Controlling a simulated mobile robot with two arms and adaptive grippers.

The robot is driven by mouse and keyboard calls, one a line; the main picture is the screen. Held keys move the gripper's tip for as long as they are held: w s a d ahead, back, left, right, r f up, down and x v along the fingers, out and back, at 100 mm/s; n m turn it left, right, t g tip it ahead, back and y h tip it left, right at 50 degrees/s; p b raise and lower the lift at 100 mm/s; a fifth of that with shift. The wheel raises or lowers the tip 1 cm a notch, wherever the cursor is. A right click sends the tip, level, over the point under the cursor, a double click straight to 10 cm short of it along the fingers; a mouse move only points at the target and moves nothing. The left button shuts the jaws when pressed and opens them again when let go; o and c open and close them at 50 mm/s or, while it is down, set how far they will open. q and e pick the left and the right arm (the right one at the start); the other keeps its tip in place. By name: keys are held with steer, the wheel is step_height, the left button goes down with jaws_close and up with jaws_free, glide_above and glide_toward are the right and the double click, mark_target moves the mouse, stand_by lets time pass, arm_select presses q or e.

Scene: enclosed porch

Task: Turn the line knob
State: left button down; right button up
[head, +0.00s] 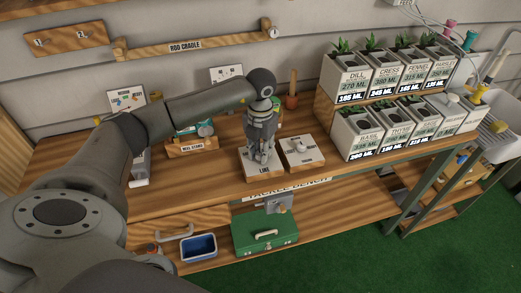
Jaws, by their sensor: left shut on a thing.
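The line knob's white box (248,168), labelled LINE, sits on the wooden tackle bench near its front edge. My left gripper (262,160) points down over this box, with its fingers shut on the line knob. The fingers hide the knob itself, so its angle cannot be seen. A second white box (304,155) with a small knob on top stands just right of it. My right gripper is not in view.
Labelled herb pots (352,136) stand in two rows at the right. A reel store tray (192,146) lies left of the gripper. A green tackle box (265,236) and a blue bin (198,247) are below the bench top. The rod cradle (195,42) is on the wall.

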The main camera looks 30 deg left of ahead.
mark_target(260, 152)
arm_select(q)
steer(key=c, duration=1.2)
jaws_free()
step_height(260, 152, up, 12)
